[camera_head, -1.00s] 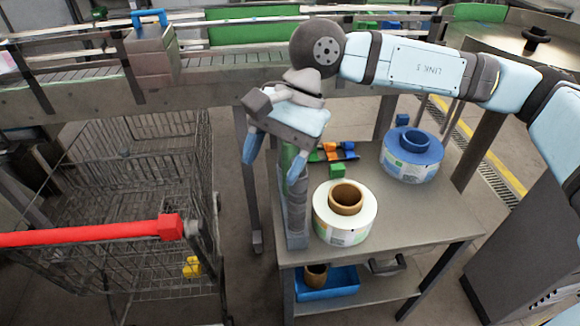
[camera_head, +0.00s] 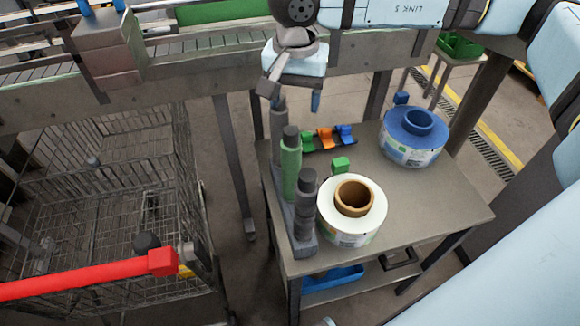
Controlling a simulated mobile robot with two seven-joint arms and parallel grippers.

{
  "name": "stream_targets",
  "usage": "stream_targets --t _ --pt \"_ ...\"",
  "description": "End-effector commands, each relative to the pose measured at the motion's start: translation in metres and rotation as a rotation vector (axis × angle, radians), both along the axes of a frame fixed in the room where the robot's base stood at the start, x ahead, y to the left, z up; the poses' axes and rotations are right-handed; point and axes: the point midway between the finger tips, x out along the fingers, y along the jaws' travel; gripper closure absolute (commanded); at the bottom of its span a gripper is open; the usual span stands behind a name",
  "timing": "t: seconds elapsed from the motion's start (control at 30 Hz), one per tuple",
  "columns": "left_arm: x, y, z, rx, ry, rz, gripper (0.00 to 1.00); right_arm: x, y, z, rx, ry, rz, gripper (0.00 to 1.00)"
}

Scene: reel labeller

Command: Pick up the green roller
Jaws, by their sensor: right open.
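The green roller (camera_head: 290,165) stands upright in a dark grey rack (camera_head: 303,244) at the left edge of the table. A grey roller (camera_head: 278,118) stands behind it and a dark grey roller (camera_head: 306,192) in front of it. My right gripper (camera_head: 292,95) is open and empty, with its fingers pointing down. In the picture it is above the green roller, near the top of the rear grey roller. I cannot tell whether it touches that roller. My left gripper is not in view.
A white reel (camera_head: 368,222) stands close right of the rack. A blue reel (camera_head: 414,145) stands farther back on the table (camera_head: 440,205). A small green block (camera_head: 341,165) and coloured clips (camera_head: 325,138) lie between. A wire cart (camera_head: 100,215) with a red handle stands left.

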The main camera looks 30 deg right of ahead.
Motion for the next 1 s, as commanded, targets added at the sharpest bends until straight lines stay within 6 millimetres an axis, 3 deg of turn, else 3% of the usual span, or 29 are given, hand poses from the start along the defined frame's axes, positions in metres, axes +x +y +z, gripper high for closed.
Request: stream_targets --t 0.1,0.37,0.63,0.93,1.0 --pt "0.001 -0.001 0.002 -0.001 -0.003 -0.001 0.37 0.0 0.0 -0.018 0.0 0.001 0.0 0.37" --pt "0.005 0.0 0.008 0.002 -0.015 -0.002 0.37 -0.001 0.003 -0.037 0.001 0.001 0.0 0.37" --pt "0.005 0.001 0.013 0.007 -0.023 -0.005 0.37 -0.003 0.008 -0.075 0.0 0.0 0.0 0.37" --pt "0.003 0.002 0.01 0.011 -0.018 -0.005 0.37 -0.003 0.008 -0.082 0.002 -0.001 -0.001 0.37" --pt "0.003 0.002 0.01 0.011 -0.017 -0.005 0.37 -0.003 0.008 -0.082 0.002 -0.001 0.0 0.51"
